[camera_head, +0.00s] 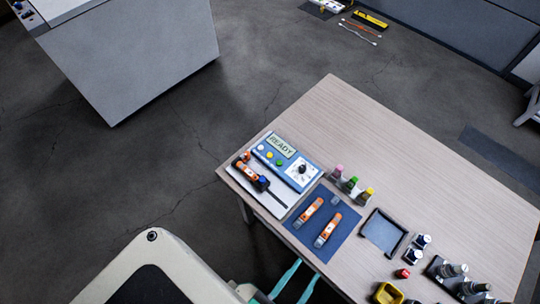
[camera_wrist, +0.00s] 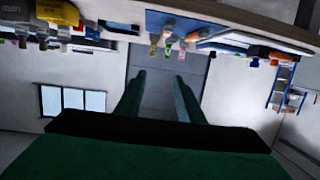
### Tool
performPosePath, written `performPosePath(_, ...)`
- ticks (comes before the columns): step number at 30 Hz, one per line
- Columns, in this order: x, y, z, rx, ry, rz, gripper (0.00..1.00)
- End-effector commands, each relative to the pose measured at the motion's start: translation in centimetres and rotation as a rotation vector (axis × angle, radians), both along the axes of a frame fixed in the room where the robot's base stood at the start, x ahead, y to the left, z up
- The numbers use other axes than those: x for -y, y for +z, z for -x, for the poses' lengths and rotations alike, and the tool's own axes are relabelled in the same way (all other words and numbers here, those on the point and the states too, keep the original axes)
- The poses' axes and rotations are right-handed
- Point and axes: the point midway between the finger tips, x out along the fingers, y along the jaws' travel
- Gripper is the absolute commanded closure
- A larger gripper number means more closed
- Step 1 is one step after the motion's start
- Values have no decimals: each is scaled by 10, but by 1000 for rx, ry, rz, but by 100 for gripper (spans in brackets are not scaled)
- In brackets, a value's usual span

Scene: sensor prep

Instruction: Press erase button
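A blue and white console (camera_head: 285,163) with a "READY" display (camera_head: 281,145) sits at the left corner of the table. Small coloured buttons (camera_head: 269,155), among them yellow and green ones, run along its left part. Their labels are too small to read, so I cannot tell which is erase. My gripper (camera_head: 297,281) shows at the bottom edge of the head view, in front of the table and well apart from the console. In the wrist view, my gripper (camera_wrist: 160,76) has its two green fingers spread, with nothing between them.
An orange and black tool (camera_head: 254,175) lies beside the console. Two orange devices (camera_head: 318,222) lie on a blue mat (camera_head: 345,226). Small bottles (camera_head: 352,184), a dark tray (camera_head: 383,232) and a yellow bin (camera_head: 387,293) stand farther right. The table's back half (camera_head: 400,140) is clear.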

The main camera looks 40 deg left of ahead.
Motion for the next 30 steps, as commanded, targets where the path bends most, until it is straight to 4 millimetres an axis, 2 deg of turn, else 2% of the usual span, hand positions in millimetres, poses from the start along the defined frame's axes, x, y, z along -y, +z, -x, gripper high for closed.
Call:
performPosePath(3,0,0,0,0,0,0,66)
performPosePath(4,0,0,0,0,0,0,70)
performPosePath(8,0,0,0,0,0,0,100)
performPosePath(30,0,0,0,0,0,0,100)
